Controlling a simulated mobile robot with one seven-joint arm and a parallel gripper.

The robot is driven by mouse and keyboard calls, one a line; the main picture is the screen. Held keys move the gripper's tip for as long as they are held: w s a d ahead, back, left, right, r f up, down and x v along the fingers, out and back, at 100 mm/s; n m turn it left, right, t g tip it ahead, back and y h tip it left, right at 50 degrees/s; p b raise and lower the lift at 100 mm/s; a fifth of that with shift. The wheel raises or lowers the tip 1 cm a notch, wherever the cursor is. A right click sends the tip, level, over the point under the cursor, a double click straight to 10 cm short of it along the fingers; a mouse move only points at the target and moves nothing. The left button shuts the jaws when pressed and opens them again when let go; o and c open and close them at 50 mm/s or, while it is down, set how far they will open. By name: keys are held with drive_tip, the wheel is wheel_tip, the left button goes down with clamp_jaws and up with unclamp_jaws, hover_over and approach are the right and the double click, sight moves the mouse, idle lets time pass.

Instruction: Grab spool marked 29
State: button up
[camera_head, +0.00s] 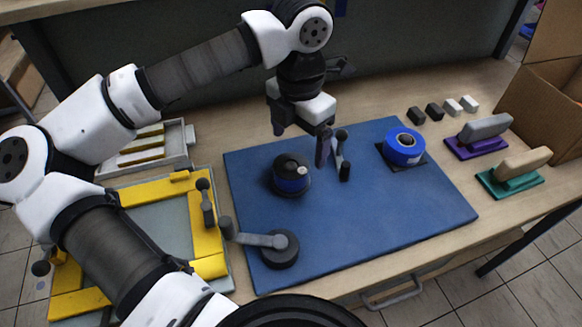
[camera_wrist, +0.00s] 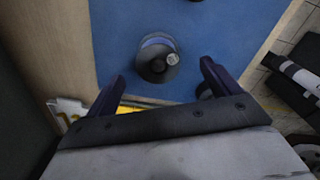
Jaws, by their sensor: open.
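A dark spool with a blue band (camera_head: 291,182) stands on the blue mat, left of the mat's middle. In the wrist view the dark-topped spool (camera_wrist: 155,68) appears from above, just beyond my fingertips, with a pale round spot on top. A blue spool (camera_head: 404,149) with a pale centre sits on a black square base at the mat's right. No number 29 is readable on either. My gripper (camera_head: 300,146) points down above the mat near the dark spool. It is open and empty; in the wrist view its fingers (camera_wrist: 163,80) are spread wide and touch nothing.
The blue mat (camera_head: 365,230) is clear in front. A dark lever (camera_head: 343,155) stands close right of my gripper, another crank (camera_head: 275,243) at front left. A yellow frame (camera_head: 208,240) lies left; small blocks, two handled tools (camera_head: 515,172) and a cardboard box (camera_head: 545,95) are right.

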sight(293, 163)
drive_tip(key=shift+f, duration=0.8)
drive_tip(key=shift+a+f+p, duration=0.25)
drive_tip(key=shift+f+p, duration=0.3)
drive_tip(key=shift+f, duration=0.8)
drive_tip(key=shift+a+f+p, duration=0.25)
drive_tip(key=shift+f+p, duration=0.3)
drive_tip(key=shift+f, duration=0.75)
drive_tip(key=shift+c, duration=0.4)
drive_tip(key=c, duration=1)
